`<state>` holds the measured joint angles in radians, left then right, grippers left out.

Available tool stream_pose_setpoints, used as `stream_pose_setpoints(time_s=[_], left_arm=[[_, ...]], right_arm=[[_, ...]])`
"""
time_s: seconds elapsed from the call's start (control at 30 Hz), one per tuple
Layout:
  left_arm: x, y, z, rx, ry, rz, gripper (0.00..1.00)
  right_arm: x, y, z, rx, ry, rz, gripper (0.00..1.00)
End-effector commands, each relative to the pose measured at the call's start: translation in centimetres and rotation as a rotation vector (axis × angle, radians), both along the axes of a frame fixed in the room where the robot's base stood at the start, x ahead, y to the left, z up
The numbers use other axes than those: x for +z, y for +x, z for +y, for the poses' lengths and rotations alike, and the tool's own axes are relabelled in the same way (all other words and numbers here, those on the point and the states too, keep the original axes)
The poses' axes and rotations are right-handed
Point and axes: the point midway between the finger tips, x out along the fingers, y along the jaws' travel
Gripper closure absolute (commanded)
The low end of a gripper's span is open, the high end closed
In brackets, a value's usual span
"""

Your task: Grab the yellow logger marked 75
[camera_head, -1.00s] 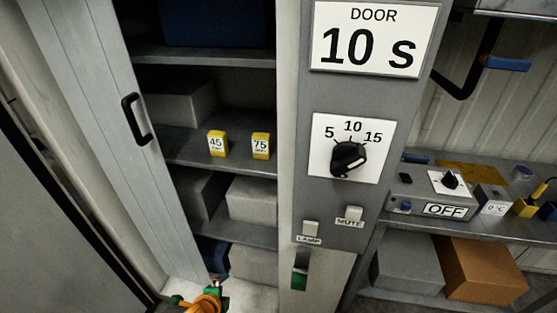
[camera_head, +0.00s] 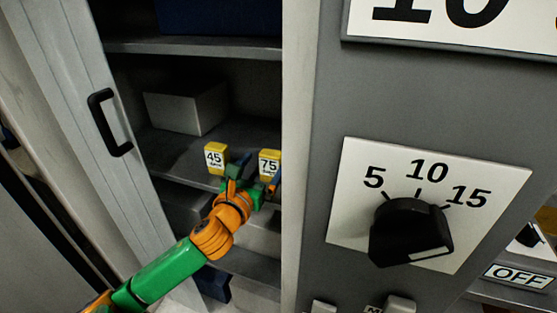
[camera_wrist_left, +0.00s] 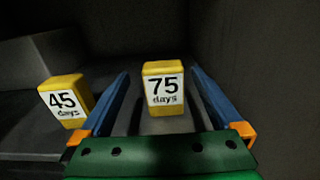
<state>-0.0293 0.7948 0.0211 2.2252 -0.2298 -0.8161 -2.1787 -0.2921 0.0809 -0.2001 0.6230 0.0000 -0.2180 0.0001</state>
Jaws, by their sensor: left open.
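The yellow logger marked 75 (camera_head: 269,162) stands upright on the cabinet shelf, near the right inner wall. In the left wrist view the logger reads "75 days" (camera_wrist_left: 163,88) and sits ahead, between the two open fingers. My left gripper (camera_head: 254,180) is open and empty just in front of it; its fingers (camera_wrist_left: 160,105) reach toward the logger's sides without visibly closing on it. A second yellow logger marked 45 (camera_head: 215,158) stands to the left; it also shows in the left wrist view (camera_wrist_left: 66,101), outside the left finger. My right gripper is not in view.
The shelf (camera_head: 175,150) carries a grey box (camera_head: 187,108) behind the loggers. A panel (camera_head: 335,110) with a black dial (camera_head: 408,232) borders the opening at right. The door (camera_head: 45,100) with its black handle (camera_head: 108,123) stands at left.

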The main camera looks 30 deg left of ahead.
Motion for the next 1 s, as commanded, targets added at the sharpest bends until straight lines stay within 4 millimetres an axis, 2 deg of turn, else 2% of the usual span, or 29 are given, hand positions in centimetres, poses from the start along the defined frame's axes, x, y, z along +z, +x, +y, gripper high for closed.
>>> stream_pose_setpoints(time_s=[0.2, 0.3, 0.57, 0.67, 0.9, 0.93, 1.0], left_arm=[[0.4, 3.6, 0.5, 0.001, -0.008, -0.002, 0.00], [0.2, 5.0, 0.9, 0.001, -0.007, -0.001, 0.00], [-0.1, 5.5, 1.0, -0.001, -0.004, 0.002, 0.00], [-0.1, 5.5, 1.0, -0.001, -0.004, 0.002, 0.24], [-0.1, 5.5, 1.0, -0.001, -0.005, 0.002, 0.89], [-0.1, 5.5, 1.0, -0.001, -0.005, 0.002, 0.92], [-0.1, 5.5, 1.0, -0.001, -0.005, 0.002, 0.92]], right_arm=[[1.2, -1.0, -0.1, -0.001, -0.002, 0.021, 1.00], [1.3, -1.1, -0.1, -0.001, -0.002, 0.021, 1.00], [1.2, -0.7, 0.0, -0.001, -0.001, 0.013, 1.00], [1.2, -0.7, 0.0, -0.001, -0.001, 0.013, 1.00], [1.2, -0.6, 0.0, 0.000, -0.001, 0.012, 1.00], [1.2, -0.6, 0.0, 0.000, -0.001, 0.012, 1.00], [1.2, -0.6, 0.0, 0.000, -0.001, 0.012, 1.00]])
